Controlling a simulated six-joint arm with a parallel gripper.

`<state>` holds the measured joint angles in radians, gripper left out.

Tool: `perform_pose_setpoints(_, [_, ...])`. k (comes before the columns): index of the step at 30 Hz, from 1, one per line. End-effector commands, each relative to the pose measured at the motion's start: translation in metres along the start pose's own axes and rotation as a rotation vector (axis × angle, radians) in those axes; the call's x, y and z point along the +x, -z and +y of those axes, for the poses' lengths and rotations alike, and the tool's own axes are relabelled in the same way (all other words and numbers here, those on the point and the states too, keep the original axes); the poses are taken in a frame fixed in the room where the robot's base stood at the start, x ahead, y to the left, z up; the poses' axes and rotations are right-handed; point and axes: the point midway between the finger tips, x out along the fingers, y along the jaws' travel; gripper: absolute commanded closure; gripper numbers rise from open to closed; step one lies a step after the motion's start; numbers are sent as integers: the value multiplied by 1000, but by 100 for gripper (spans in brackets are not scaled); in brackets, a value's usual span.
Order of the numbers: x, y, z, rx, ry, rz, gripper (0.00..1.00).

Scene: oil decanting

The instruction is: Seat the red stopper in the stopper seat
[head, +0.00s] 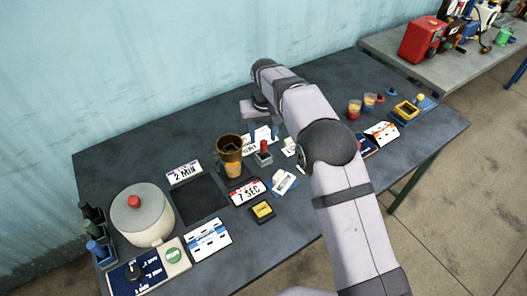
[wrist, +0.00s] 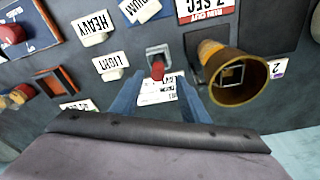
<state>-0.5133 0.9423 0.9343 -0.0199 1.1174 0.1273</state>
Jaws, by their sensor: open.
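The red stopper (head: 263,145) stands upright at a small grey square block (head: 263,159), which looks like the stopper seat. In the wrist view, the stopper (wrist: 157,71) shows at the edge of the block's dark opening (wrist: 158,52). I cannot tell whether it is fully down in it. My gripper (head: 262,129) is open, with its blue fingers just behind and above the stopper. In the wrist view, the fingers (wrist: 158,98) are spread to either side of the stopper with clear gaps, holding nothing.
A bronze cup (head: 229,147) stands close left of the block. A white pot (head: 142,216) with a red knob is at the table's left. Cups and a yellow-framed block (head: 405,110) are on the right, beyond my arm.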

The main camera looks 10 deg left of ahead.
Motion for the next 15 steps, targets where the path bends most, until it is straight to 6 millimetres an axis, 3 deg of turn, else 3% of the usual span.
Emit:
perform_pose_setpoints(5, [6,1,1,0,0,-1,59])
perform_pose_setpoints(15, [43,4,4,0,0,-1,59])
